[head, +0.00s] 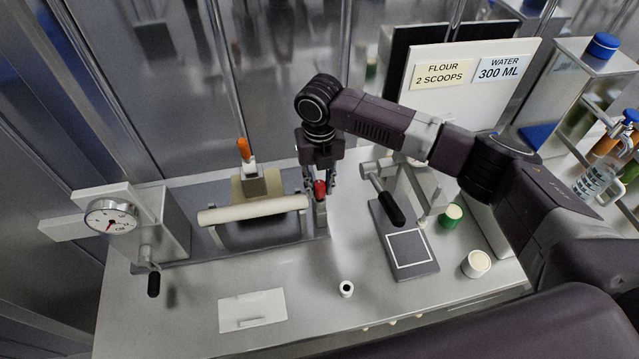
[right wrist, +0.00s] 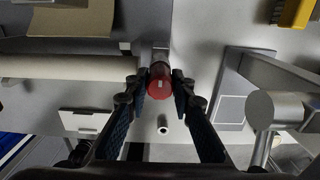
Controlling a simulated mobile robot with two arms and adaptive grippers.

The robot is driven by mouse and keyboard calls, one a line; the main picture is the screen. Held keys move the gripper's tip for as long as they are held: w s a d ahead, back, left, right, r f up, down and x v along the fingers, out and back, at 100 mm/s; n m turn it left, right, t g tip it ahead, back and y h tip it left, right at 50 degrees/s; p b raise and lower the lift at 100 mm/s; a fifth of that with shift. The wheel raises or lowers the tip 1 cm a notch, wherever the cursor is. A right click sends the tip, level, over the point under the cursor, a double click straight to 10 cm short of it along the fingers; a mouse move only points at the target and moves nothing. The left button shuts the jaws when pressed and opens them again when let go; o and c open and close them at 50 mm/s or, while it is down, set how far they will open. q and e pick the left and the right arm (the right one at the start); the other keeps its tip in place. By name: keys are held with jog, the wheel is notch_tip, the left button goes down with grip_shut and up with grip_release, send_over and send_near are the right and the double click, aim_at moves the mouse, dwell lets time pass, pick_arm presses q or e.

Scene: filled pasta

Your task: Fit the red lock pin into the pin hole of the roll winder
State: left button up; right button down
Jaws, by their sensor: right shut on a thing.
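The red lock pin (head: 320,188) is between the fingers of my right gripper (head: 319,187), at the right end of the roll winder (head: 218,246). In the right wrist view the pin's round red head (right wrist: 160,89) faces the camera, with a finger of my right gripper (right wrist: 160,86) on each side. The winder's pale roll (head: 254,208) lies just left of the pin and also shows in the right wrist view (right wrist: 65,67). The pin hole is hidden, and I cannot tell whether the pin is in it. My left gripper is not in view.
A dial gauge (head: 110,217) with a crank stands at the left. A black-handled device (head: 408,262) stands right of the winder. A white plate (head: 252,310), a small white cylinder (head: 346,289) and two small jars (head: 451,215) (head: 476,264) are on the bench. The front middle is mostly clear.

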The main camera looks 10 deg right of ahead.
jog(key=shift+f+b, duration=0.3)
jog(key=shift+f, duration=0.45)
jog(key=shift+s, duration=0.1)
dwell(0.8)
jog(key=c, duration=1.6)
grip_release()
jog(key=shift+f, duration=0.1)
jog(key=shift+o, duration=1.4)
jog(key=shift+r+p, duration=0.2)
jog(key=shift+p, duration=0.1)
jog(key=shift+r+p, duration=0.8)
jog(key=shift+r, duration=2.6)
